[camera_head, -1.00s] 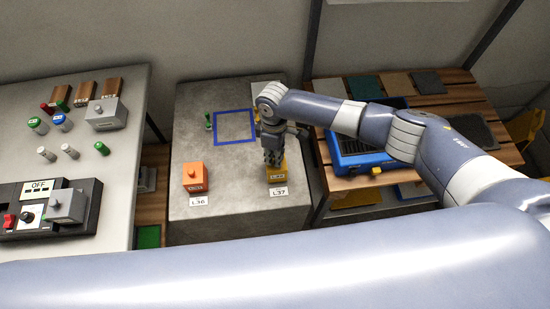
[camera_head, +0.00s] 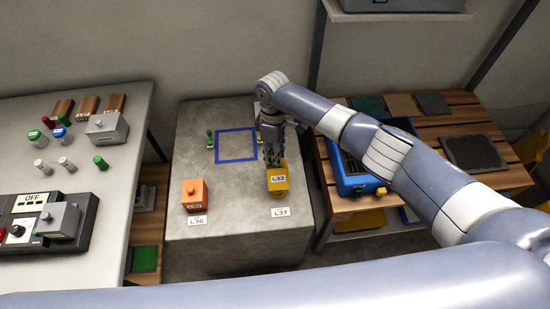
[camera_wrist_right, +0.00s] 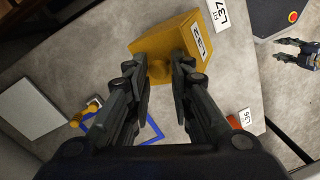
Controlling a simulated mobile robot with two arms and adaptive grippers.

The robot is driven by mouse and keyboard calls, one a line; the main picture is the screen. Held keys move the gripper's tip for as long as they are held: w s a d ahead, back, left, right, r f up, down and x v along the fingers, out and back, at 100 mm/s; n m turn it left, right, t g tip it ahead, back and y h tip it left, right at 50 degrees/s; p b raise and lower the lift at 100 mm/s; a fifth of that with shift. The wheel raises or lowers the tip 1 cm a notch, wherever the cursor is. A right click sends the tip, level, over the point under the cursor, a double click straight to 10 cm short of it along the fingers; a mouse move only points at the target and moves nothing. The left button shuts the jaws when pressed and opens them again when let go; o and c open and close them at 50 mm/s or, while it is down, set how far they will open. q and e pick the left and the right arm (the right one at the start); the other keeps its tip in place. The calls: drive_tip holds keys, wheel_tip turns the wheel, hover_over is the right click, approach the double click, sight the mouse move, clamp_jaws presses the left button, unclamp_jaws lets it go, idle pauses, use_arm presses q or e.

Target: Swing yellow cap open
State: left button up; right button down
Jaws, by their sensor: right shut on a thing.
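The yellow cap (camera_head: 278,187), a boxy block with a knob and a label reading L32, is at the right of the grey stand, behind the L37 tag. It also shows in the right wrist view (camera_wrist_right: 177,40). My right gripper (camera_head: 271,163) reaches down to it from behind. In the right wrist view its fingers (camera_wrist_right: 162,72) are shut on the round yellow knob, one on each side. The cap's hinge cannot be made out. My left gripper (camera_wrist_right: 290,52) appears small at the right edge of the wrist view, away from the cap; its opening is unclear.
An orange box (camera_head: 194,194) with a knob stands left of the cap, behind the L36 tag. A blue outlined square (camera_head: 237,158) lies behind on the grey stand (camera_head: 225,235). A blue case (camera_head: 361,183) is on the wooden table at right. A control box (camera_head: 45,226) is at left.

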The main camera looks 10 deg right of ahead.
drive_tip(key=shift+d+f, duration=0.25)
drive_tip(key=shift+f, duration=0.25)
drive_tip(key=c, duration=1.5)
unclamp_jaws()
drive_tip(key=shift+w+f, duration=0.1)
drive_tip(key=shift+f, duration=0.05)
drive_tip(key=shift+a, duration=0.1)
drive_tip(key=shift+w+r, duration=0.1)
drive_tip(key=shift+r, duration=0.25)
drive_tip(key=r, duration=0.4)
drive_tip(key=w+r, duration=0.1)
drive_tip(key=r, duration=0.7)
drive_tip(key=shift+w, duration=0.15)
drive_tip(key=shift+f, duration=0.1)
